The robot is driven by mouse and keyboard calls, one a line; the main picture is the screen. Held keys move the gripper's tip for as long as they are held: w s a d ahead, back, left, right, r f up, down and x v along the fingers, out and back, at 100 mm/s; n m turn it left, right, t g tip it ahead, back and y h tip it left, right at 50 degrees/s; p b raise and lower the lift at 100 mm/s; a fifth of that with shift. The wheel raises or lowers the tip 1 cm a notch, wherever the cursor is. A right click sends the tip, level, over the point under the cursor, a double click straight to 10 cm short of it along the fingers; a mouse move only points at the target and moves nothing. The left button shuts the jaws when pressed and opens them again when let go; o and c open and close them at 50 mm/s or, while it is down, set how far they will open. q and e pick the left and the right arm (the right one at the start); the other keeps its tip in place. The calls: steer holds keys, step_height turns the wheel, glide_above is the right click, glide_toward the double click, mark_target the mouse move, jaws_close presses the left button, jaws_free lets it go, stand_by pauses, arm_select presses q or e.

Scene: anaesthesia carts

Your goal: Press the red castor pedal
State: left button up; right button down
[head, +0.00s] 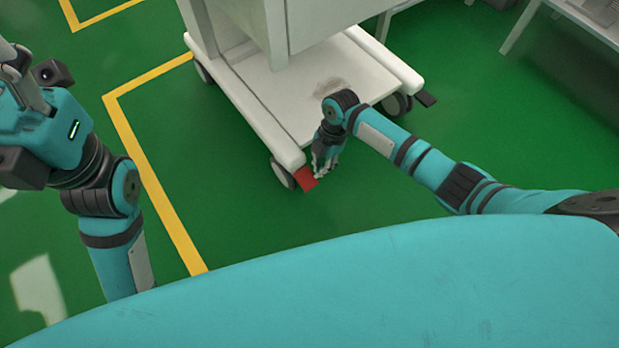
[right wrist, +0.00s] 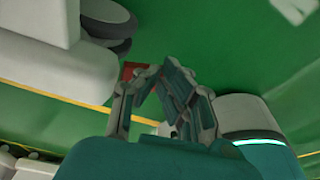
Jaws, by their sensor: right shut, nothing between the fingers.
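The red castor pedal (head: 306,179) sticks out at the front left foot of the white cart, beside a castor wheel (head: 282,174). In the right wrist view the red pedal (right wrist: 131,70) is partly hidden behind my fingers. My right gripper (head: 320,174) is shut and empty, pointing down, with its fingertips right at the pedal's right side. I cannot tell whether they touch it. It also shows in the right wrist view (right wrist: 160,78). Of my left arm, links show at the left of the head view; its fingertips cannot be made out clearly.
Yellow lines (head: 150,178) mark the green floor. A white table (head: 575,15) stands at the upper right. The floor left of the cart is clear.

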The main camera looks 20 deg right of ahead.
steer(key=v, duration=1.2)
steer(key=shift+w+f, duration=0.1)
